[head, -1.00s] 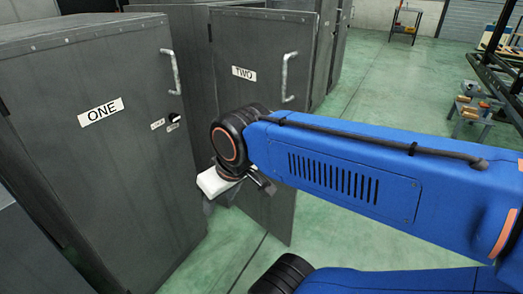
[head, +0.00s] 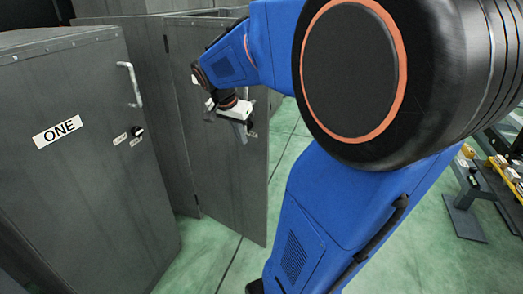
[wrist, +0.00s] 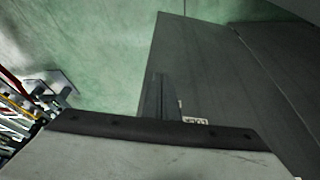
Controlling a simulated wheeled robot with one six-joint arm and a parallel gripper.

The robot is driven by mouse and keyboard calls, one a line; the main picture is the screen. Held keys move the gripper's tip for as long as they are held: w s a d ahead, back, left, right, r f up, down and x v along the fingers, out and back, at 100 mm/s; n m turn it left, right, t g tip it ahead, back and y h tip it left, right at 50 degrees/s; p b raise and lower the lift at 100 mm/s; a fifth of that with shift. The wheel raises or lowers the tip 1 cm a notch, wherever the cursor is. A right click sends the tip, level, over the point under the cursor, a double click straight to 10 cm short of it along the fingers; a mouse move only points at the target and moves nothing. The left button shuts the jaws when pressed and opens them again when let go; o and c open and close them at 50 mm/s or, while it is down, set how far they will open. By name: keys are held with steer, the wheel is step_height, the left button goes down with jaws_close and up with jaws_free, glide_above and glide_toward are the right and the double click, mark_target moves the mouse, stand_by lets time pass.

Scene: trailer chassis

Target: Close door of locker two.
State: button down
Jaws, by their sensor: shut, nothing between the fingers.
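The door of locker two (head: 228,190) is a tall dark grey panel standing open, swung out from the locker. My arm covers its upper middle, and its TWO label and handle are hidden in the head view. My gripper (head: 243,132) is shut and empty in front of the door's upper half, near its free edge. I cannot tell whether it touches the door. In the wrist view, the fingers (wrist: 163,98) show as a dark narrow shape against a grey panel (wrist: 215,70), with a small white label (wrist: 195,121) beside them.
Locker one (head: 75,130), with its ONE label and handle, stands shut at the left. Green floor (head: 195,255) is open below the door. A stand with tools (head: 468,195) is at the far right. My own arm blocks much of the middle and right.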

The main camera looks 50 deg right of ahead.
mark_target(256, 148)
steer(key=d+f, duration=0.2)
steer(key=f, duration=0.1)
steer(key=d+f, duration=0.3)
steer(key=w+d+f, duration=0.1)
steer(key=d+f, duration=0.1)
steer(key=f, duration=0.1)
steer(key=shift+d+f, duration=0.15)
steer(key=shift+f, duration=0.05)
steer(key=shift+d, duration=0.45)
steer(key=shift+d, duration=0.15)
